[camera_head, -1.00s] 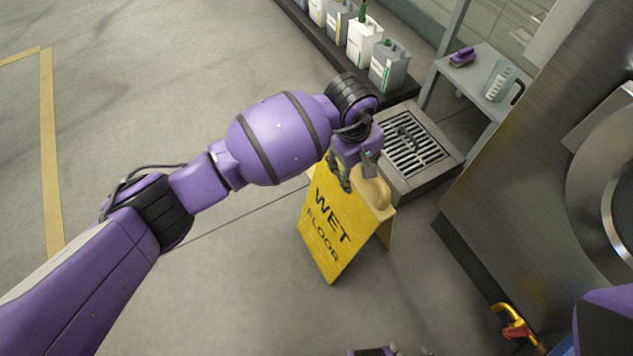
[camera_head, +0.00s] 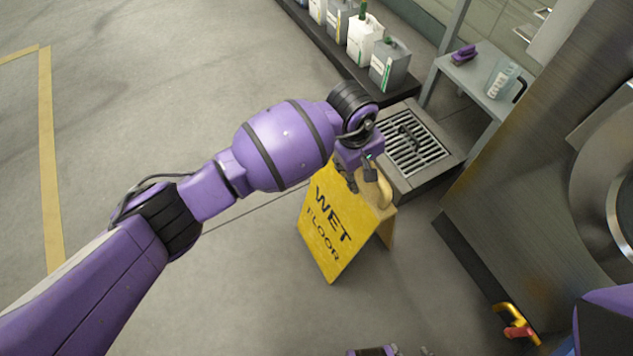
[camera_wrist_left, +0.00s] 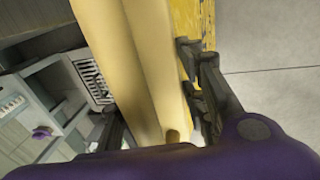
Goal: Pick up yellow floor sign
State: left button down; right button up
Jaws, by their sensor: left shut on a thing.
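The yellow floor sign (camera_head: 331,236), lettered "WET FLOOR", stands upright and spread like a tent on the concrete floor. Its top has a paler yellow handle (camera_head: 384,190). My left gripper (camera_head: 364,183) is at the top of the sign, shut on it beside the handle. In the left wrist view the sign's pale yellow top (camera_wrist_left: 150,75) runs between the dark fingers of my left gripper (camera_wrist_left: 155,120), one on each side. The exact contact of the fingers is partly hidden. My right gripper does not show clearly; only purple parts of mine appear at the lower edge.
A floor drain grate (camera_head: 415,148) lies just behind the sign. Several jugs (camera_head: 365,40) stand on a dark ledge at the back. A grey shelf (camera_head: 480,75) holds a purple brush (camera_head: 463,55) and a clear pitcher (camera_head: 502,80). A steel machine (camera_head: 540,170) stands at right. Floor at left is clear.

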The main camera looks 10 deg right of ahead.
pick_arm(q)
jog(key=shift+r, duration=0.15)
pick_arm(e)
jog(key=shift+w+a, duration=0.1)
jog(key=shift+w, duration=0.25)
